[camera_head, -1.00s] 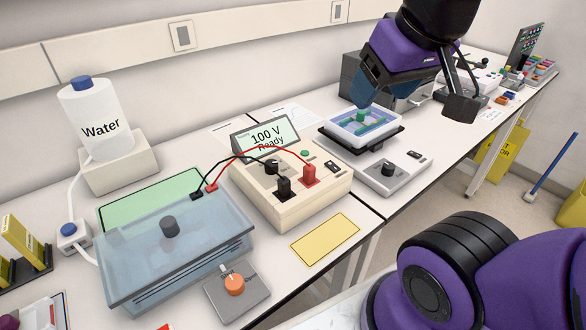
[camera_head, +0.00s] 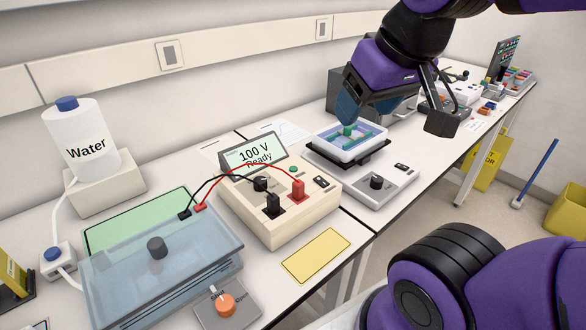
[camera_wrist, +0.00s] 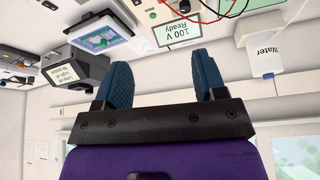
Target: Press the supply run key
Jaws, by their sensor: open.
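The power supply (camera_head: 285,214) is a cream box on the bench, its tilted display (camera_head: 254,154) reading "100 V Ready". A small green key (camera_head: 293,169) sits on its top, right of the display; no label on it is readable. Red and black plugs (camera_head: 298,189) stand in its front. My gripper (camera_head: 350,103) is right of and behind the supply, near the blue-lined tray, touching nothing I can see. In the wrist view, its two blue fingers (camera_wrist: 165,78) are apart and empty, and the display (camera_wrist: 180,33) appears upside down beyond them.
A rocker with a tray (camera_head: 345,150) stands right of the supply. A lidded gel tank (camera_head: 160,270) is at left, joined by red and black leads arching over the supply. A water bottle (camera_head: 82,140) stands behind it. A yellow card (camera_head: 316,255) lies in front of the supply.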

